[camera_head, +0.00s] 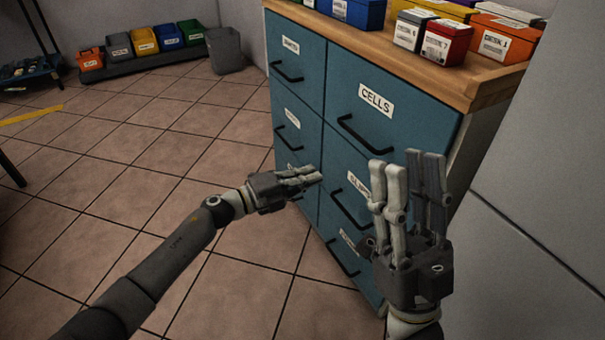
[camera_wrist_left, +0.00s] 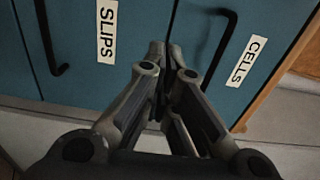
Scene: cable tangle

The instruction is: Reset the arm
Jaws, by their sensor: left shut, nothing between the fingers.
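My left gripper (camera_head: 318,176) is shut and empty, its fingers pointing at the front of the teal drawer cabinet (camera_head: 410,72). In the left wrist view its fingertips (camera_wrist_left: 165,50) are close together, with drawer fronts behind them. I cannot tell whether they touch the cabinet. My right gripper (camera_head: 408,160) points upward in front of the cabinet's right column, its fingers apart with nothing between them. It partly hides the lower drawers. The drawers look closed.
Drawers have black handles (camera_head: 365,137) and white labels, such as CELLS (camera_head: 376,99) and SLIPS (camera_wrist_left: 107,30). Coloured boxes stand on the wooden top (camera_head: 390,55). Several bins (camera_head: 145,42) line the back wall. Tiled floor left of the cabinet is clear. A grey wall is right.

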